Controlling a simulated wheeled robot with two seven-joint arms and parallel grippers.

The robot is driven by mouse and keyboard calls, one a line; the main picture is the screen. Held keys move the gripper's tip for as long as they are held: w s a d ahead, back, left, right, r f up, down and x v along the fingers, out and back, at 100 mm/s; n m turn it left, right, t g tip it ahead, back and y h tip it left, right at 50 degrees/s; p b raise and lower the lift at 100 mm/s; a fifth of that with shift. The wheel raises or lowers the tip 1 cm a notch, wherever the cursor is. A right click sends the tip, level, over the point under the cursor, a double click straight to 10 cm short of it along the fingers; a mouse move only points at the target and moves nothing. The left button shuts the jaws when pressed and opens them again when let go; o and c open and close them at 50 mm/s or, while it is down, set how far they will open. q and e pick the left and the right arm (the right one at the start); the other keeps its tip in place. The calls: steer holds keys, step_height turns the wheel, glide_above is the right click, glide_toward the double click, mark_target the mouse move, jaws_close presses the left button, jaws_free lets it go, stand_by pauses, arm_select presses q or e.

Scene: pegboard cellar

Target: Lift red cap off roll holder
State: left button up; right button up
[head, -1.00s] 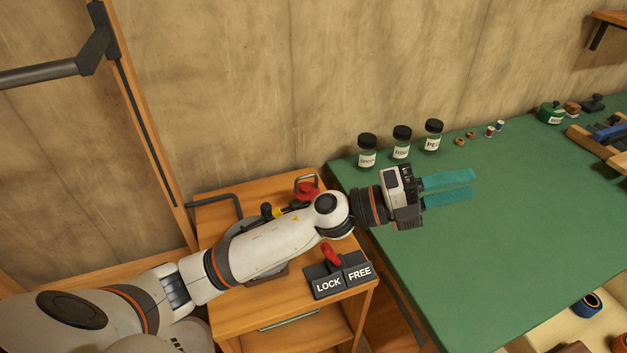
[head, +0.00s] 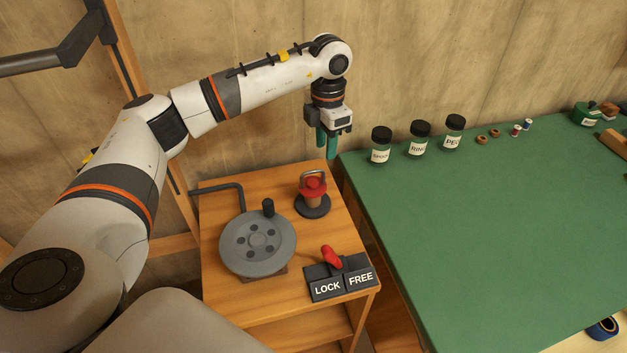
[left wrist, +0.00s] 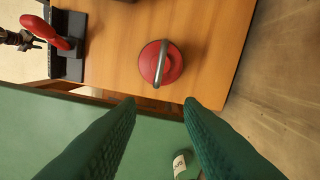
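The red cap (head: 313,188) with a grey loop handle sits on the roll holder (head: 312,207), a post on a dark round base on the small wooden cabinet. A tan part of a roll shows just under the cap. My left gripper (head: 327,152) points down above and behind the cap, apart from it. In the left wrist view its two teal fingers (left wrist: 160,104) are spread with nothing between them. The cap (left wrist: 147,66) lies just beyond the fingertips there, with its handle across its top; the holder beneath is hidden. My right gripper is not in view.
A grey crank wheel (head: 250,244) with a black knob stands left of the holder. A red lever (head: 331,257) on the LOCK/FREE plate is in front. Labelled jars (head: 420,141) stand on the green bench (head: 490,210) at right, whose middle is clear.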

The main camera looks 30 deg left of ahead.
mark_target(313, 179)
arm_select(q)
steer(key=f, duration=0.2)
steer(key=f+p, duration=0.1)
steer(key=f, duration=0.1)
steer(key=s+f, duration=0.1)
steer(key=f, duration=0.1)
steer(key=shift+f+p, duration=0.4)
steer(key=shift+w+f, duration=0.1)
steer(key=shift+f, duration=0.25)
steer(key=shift+c, duration=0.3)
jaws_close()
